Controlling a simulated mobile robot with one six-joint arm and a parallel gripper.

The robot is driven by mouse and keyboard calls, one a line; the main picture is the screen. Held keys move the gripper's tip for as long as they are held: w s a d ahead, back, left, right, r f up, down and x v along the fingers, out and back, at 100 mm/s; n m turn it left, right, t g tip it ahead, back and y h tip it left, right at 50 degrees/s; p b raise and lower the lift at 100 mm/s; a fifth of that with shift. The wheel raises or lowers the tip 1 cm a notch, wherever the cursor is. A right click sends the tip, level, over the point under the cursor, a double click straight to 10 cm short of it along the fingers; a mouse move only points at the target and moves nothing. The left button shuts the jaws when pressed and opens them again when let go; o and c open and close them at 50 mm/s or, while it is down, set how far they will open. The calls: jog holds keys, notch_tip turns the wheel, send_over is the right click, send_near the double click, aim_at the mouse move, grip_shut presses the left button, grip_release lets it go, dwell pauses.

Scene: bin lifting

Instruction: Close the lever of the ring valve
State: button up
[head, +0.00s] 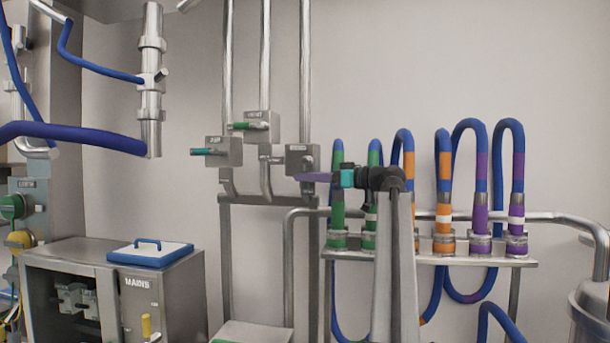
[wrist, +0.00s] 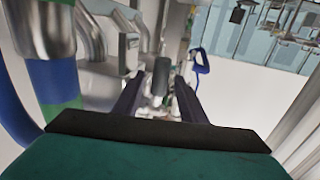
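The ring valve (head: 302,158) is a grey box with a label too small to read surely, at the right end of the valve row in the head view. My gripper (head: 300,177) is at its lower front, with purple fingers pointing left. I cannot make out the valve's lever there. In the wrist view my gripper (wrist: 158,88) is open, its two fingers apart. A dark grip (wrist: 161,72), probably the lever's handle, shows in the gap between the fingertips. I cannot tell whether a finger touches it.
The AIR valve (head: 222,151) with a teal handle and the VENT valve (head: 262,126) with a green handle stand left of it. Banded hoses (head: 445,190) rise close behind my arm on the right. A MAINS cabinet (head: 140,300) stands lower left.

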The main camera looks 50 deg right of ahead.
jog(key=shift+w+a, duration=0.2)
jog(key=shift+w, duration=0.45)
grip_shut()
